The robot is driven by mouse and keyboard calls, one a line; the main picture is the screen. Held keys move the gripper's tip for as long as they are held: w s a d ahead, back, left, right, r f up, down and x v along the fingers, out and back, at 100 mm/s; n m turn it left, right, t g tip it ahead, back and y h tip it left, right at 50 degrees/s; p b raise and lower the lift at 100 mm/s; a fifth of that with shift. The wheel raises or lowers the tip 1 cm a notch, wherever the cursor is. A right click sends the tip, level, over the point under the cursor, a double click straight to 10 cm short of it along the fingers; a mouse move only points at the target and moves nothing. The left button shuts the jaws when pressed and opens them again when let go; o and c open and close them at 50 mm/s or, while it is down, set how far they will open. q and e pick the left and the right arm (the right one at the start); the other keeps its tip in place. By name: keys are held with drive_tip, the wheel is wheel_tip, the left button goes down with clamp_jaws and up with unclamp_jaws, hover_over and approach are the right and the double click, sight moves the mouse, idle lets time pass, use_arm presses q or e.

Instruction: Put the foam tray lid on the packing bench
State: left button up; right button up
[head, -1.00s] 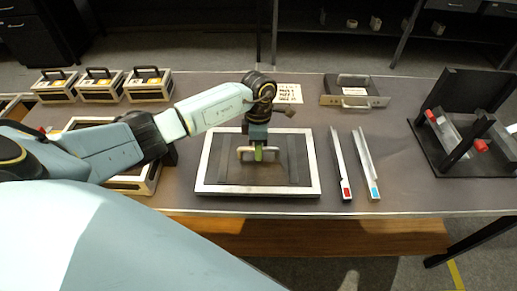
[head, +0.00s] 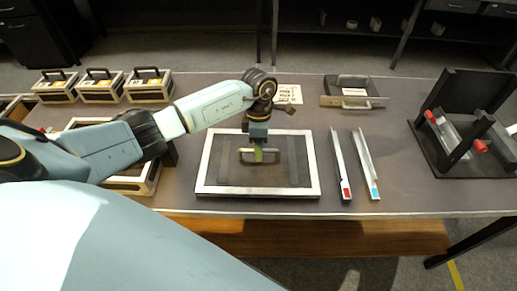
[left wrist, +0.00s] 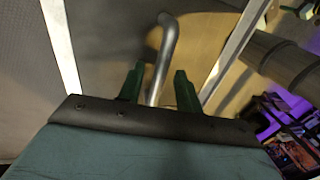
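The foam tray lid (head: 207,163) is a dark rectangular panel with a pale metal frame and a raised metal handle. It lies flat on the packing bench (head: 420,198), near the front edge. My left gripper (head: 258,155) points down at the handle in the middle of the lid. In the left wrist view, its two green fingers (left wrist: 159,84) are apart, with the bent metal handle (left wrist: 165,45) between them. A gap shows on both sides of the handle. The lid's frame (left wrist: 62,45) also shows there. My right gripper is not in view.
Two slim metal rails (head: 341,165) lie right of the lid. A black stand (head: 465,125) is farther right. A shallow handled tray (head: 352,98) is at the back. Several handled cases (head: 148,88) stand at the back left; another open frame (head: 135,183) sits left of the lid.

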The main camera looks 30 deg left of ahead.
use_arm(q)
wheel_tip(320, 180, up, 11)
drive_tip(key=w+a, duration=0.1)
drive_tip(key=shift+w, duration=0.4)
drive_tip(key=shift+a+f, duration=0.1)
idle(1.1)
